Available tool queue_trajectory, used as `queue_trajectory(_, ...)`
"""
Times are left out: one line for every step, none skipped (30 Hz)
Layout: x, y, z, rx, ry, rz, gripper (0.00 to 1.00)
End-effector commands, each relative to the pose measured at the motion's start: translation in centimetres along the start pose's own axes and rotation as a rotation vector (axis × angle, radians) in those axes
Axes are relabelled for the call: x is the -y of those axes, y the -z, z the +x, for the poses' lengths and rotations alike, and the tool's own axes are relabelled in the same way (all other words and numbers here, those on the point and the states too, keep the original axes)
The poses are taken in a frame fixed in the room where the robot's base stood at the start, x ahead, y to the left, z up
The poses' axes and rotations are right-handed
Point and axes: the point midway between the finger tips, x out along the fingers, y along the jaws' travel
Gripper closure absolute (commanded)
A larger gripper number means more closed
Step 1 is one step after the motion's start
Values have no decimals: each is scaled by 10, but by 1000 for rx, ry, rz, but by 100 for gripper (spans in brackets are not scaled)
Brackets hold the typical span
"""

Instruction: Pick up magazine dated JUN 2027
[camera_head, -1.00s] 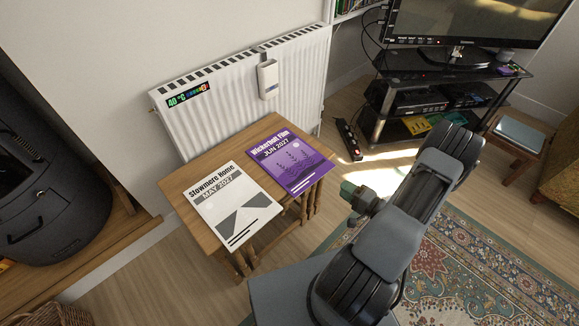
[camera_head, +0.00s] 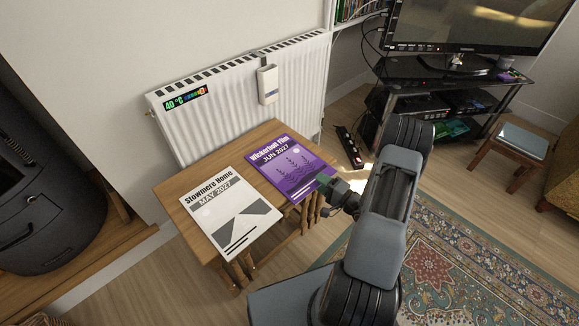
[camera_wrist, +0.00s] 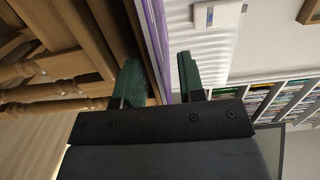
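The purple magazine headed "Wickerbull Film", JUN 2027 (camera_head: 284,168), lies flat at the right edge of a wooden side table (camera_head: 188,192). My gripper (camera_head: 327,187) is at the magazine's lower right corner in the head view, partly covering that corner. In the wrist view my gripper (camera_wrist: 158,75) is open, with its two green fingers apart. The magazine's thin purple edge (camera_wrist: 156,40) runs through the gap between them, nearer the left finger. Contact with either finger cannot be told.
A white and grey magazine, "Slowmere Home" MAY 2027 (camera_head: 229,213), lies beside it on the table's left. A white radiator (camera_head: 225,105) stands behind the table. A TV stand (camera_head: 455,85) is at the back right, a patterned rug (camera_head: 470,265) at the right.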

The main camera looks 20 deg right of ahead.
Motion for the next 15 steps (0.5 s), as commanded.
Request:
queue_trajectory(-3,0,8,3,1,-2,64)
queue_trajectory(-2,0,11,4,0,-2,64)
queue_trajectory(-2,0,15,2,-1,-2,64)
queue_trajectory(-2,0,18,2,-1,-2,64)
queue_trajectory(-2,0,20,3,0,-2,64)
queue_trajectory(-1,0,24,4,0,-2,64)
queue_trajectory(-1,-1,26,6,1,-2,64)
queue_trajectory(0,-2,27,8,1,-2,64)
queue_trajectory(0,-2,28,11,1,-1,64)
queue_trajectory(0,-3,29,12,1,-1,64)
queue_trajectory(0,-3,29,14,1,0,64)
queue_trajectory(0,-4,29,15,1,0,64)
queue_trajectory(0,-4,29,16,1,0,64)
queue_trajectory(0,-4,30,17,1,0,64)
queue_trajectory(0,-5,30,18,1,1,64)
